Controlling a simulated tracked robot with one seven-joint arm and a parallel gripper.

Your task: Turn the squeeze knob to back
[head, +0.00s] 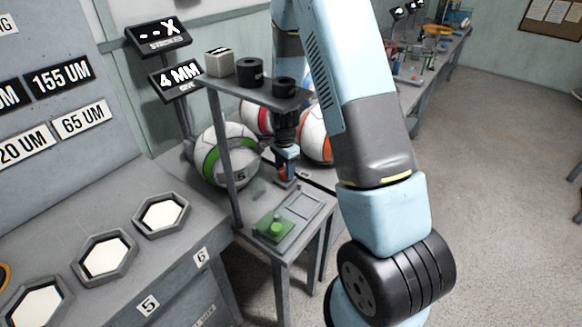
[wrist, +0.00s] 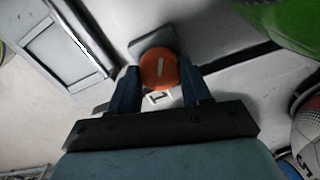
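The squeeze knob (wrist: 158,68) is a round orange knob with a short white line, in the upper middle of the wrist view. Its line points up and slightly right there. My gripper (wrist: 160,76) has its two dark blue fingers on opposite sides of the knob. Their inner faces lie very close to its rim; I cannot tell whether they touch it. In the head view my gripper (head: 287,168) hangs beneath the press shelf, with a bit of the orange knob (head: 282,173) beside it. Most of the knob is hidden there.
A shelf (head: 262,97) on a post (head: 222,150) stands over the small press table (head: 262,252). A green button (head: 277,228) is on that table. Large balls, one green-striped (head: 222,155), sit behind. A sign (head: 180,80) reads 4 MM. Open floor lies right.

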